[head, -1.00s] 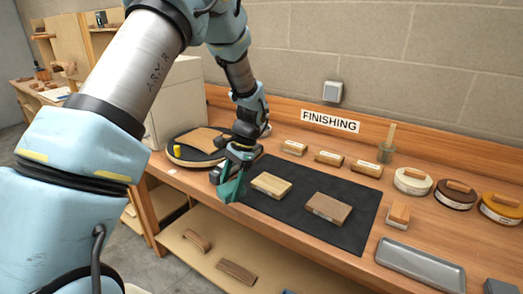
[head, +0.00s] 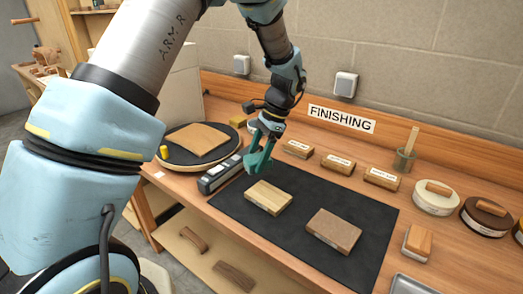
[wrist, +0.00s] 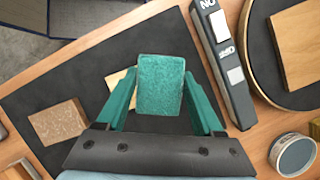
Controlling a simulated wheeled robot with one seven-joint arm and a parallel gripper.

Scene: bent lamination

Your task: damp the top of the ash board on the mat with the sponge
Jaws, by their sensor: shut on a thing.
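My gripper (head: 258,162) is shut on a teal sponge (wrist: 160,84), held between its two teal fingers in the wrist view. In the head view the sponge is hard to tell from the fingers. The gripper is above the far left part of the black mat (head: 300,207), just behind a pale board (head: 268,197), apparently the ash one. A browner board (head: 333,231) lies to its right on the mat. The wrist view shows the pale board (wrist: 121,82) mostly hidden behind the sponge, and the browner board (wrist: 58,122) at left. Board labels are too small to read.
A grey switch box (head: 220,173) stands at the mat's left edge, close to the gripper. Left of it is a round black turntable (head: 177,161) bearing a wooden piece. Labelled blocks (head: 338,164), a cup with a brush (head: 404,160) and round tins (head: 436,197) stand behind and right.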

